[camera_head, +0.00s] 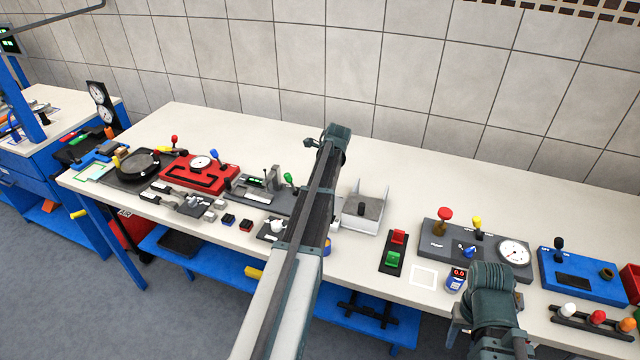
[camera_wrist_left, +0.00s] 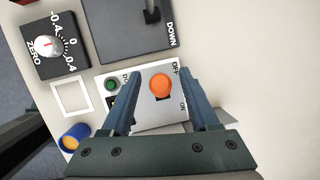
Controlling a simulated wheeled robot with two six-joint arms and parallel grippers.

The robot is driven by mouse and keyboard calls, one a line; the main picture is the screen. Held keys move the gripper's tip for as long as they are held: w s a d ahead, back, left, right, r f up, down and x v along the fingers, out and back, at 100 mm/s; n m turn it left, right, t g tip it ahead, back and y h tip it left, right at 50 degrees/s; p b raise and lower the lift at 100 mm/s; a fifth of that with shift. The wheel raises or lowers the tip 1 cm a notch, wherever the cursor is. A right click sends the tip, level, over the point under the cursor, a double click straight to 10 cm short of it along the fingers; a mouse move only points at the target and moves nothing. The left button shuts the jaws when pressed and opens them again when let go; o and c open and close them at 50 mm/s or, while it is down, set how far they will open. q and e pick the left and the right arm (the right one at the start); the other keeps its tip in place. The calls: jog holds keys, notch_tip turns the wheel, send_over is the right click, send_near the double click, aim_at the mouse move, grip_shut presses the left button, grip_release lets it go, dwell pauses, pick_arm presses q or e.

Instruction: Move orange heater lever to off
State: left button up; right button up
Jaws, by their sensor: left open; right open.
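The orange heater lever (camera_wrist_left: 160,86) shows in the left wrist view as a round orange knob on a pale panel (camera_wrist_left: 152,118) marked OFF and ON. Its knob is nearer the OFF mark in the picture, but its exact tilt is hard to tell from above. My left gripper (camera_wrist_left: 159,78) is open, with one finger on each side of the knob and a visible gap on both sides. In the head view the lever and left gripper are hidden behind my left arm. My right gripper (camera_head: 482,318) is at the lower right, largely hidden by its own wrist.
A green button (camera_wrist_left: 111,85) is just beside the left finger. A dark plate marked DOWN (camera_wrist_left: 135,30) and a dial box (camera_wrist_left: 54,45) lie beyond. A blue and orange cylinder (camera_wrist_left: 73,137) stands nearby. The bench back (camera_head: 420,170) is clear.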

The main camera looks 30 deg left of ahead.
pick_arm(q)
jog(key=shift+r, duration=0.1)
jog(key=p+v, duration=1.3)
jog(key=shift+r, duration=0.3)
jog(key=shift+d, duration=0.15)
jog(key=s+d+f+n+b, duration=0.2)
jog(key=s+d, duration=0.1)
jog(key=d, duration=0.4)
jog(key=s+d+f+n+h+b, duration=0.1)
jog(key=s+d+f, duration=0.1)
jog(key=d, duration=0.5)
jog(key=s+d+f+n+b, duration=0.2)
jog(key=s+d, duration=0.1)
jog(key=d, duration=0.4)
jog(key=s+d+f+n+b, duration=0.2)
jog(key=s+d+n, duration=0.2)
jog(key=s+d, duration=0.4)
jog(key=s+d+f+n+h+b, duration=0.1)
jog(key=s+d+f+n+b, duration=0.2)
jog(key=s+d, duration=0.6)
jog(key=shift+d+f+n+g, duration=0.15)
jog(key=shift+d+n+g, duration=0.25)
jog(key=shift+d, duration=0.05)
